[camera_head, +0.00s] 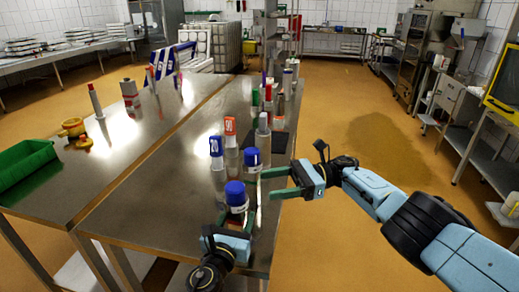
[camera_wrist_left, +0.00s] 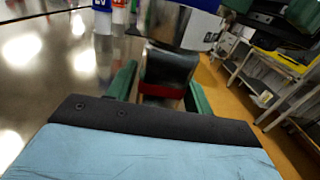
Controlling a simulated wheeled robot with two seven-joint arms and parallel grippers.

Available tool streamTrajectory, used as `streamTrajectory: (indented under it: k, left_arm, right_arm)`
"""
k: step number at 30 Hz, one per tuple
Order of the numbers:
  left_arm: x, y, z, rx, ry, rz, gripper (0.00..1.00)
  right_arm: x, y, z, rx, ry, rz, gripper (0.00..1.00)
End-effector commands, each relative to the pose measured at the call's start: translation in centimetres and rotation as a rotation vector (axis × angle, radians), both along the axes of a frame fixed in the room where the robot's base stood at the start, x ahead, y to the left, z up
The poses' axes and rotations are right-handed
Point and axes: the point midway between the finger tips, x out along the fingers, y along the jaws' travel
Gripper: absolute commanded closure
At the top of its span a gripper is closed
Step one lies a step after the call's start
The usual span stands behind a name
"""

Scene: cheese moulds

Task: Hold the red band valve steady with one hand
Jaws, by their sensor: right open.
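The red band valve (camera_wrist_left: 162,90) is a metal cylinder with a red band low on it and a blue top. My right gripper (camera_head: 270,184) is open and empty, just right of the blue cap.
Several bottles stand behind on the metal table (camera_head: 165,205), including a blue-capped one (camera_head: 252,158), a white-and-blue one (camera_head: 216,150) and a red-topped one (camera_head: 230,128). A green bin (camera_head: 25,165) and a yellow item (camera_head: 73,128) are at the left. The table's left middle is clear.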

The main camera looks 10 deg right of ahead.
Motion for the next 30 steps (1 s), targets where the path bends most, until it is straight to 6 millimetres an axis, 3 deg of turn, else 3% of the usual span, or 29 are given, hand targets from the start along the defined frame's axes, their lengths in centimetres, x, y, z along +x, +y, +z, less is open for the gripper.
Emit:
streamTrajectory:
  k: [3,14,19,30]
  left_arm:
    - [0.0,0.0,0.0,0.001,-0.001,0.000,0.35]
    - [-0.4,0.2,0.1,0.002,-0.003,0.000,0.35]
    - [-2.6,1.0,0.0,0.002,-0.002,-0.002,0.35]
    - [-9.4,3.4,0.0,0.001,0.001,0.000,0.35]
  right_arm:
    - [0.0,0.0,0.0,0.000,0.000,0.000,0.37]
    - [0.0,0.0,0.0,0.000,0.001,0.000,0.37]
    - [0.0,0.0,0.0,0.000,0.001,0.000,0.37]
    - [0.0,0.0,0.0,0.000,0.000,0.000,0.37]
